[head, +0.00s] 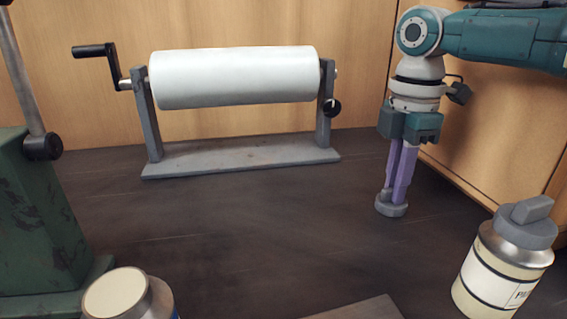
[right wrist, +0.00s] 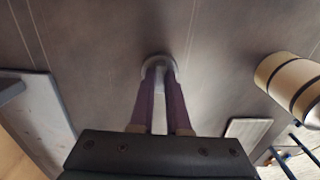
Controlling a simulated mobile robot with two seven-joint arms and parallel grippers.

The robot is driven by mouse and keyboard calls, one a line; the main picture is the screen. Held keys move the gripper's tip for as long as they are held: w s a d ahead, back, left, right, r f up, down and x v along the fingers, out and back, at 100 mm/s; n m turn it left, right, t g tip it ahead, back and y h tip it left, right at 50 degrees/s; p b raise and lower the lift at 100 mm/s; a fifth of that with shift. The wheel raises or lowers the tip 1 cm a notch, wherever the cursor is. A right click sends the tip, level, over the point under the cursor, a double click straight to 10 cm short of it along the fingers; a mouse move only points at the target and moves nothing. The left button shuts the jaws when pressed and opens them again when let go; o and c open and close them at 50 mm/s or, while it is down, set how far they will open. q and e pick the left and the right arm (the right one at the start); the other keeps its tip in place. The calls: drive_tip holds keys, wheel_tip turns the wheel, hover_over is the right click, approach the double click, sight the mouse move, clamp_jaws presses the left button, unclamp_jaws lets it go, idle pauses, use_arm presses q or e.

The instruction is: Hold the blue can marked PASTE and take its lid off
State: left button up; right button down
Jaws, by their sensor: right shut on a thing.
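My right gripper (head: 392,196) points down over the dark table and is shut on a small grey lid (head: 391,208). I cannot tell whether the lid touches the table or hangs just above it. The same lid shows between the purple fingers in the right wrist view (right wrist: 157,64). A can (head: 125,296) stands at the bottom left of the head view, cut by the frame edge. Its round top is cream with no grey lid on it, and a sliver of blue shows on its side; its marking is out of view. My left gripper is not in view.
A cream can with a grey handled lid (head: 497,265) stands at the bottom right; it also shows in the right wrist view (right wrist: 285,80). A white roll on a cranked stand (head: 235,77) is at the back. A green machine (head: 40,215) is at the left. The middle table is clear.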

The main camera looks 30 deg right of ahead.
drive_tip(key=shift+f, duration=0.1)
drive_tip(key=c, duration=0.9)
unclamp_jaws()
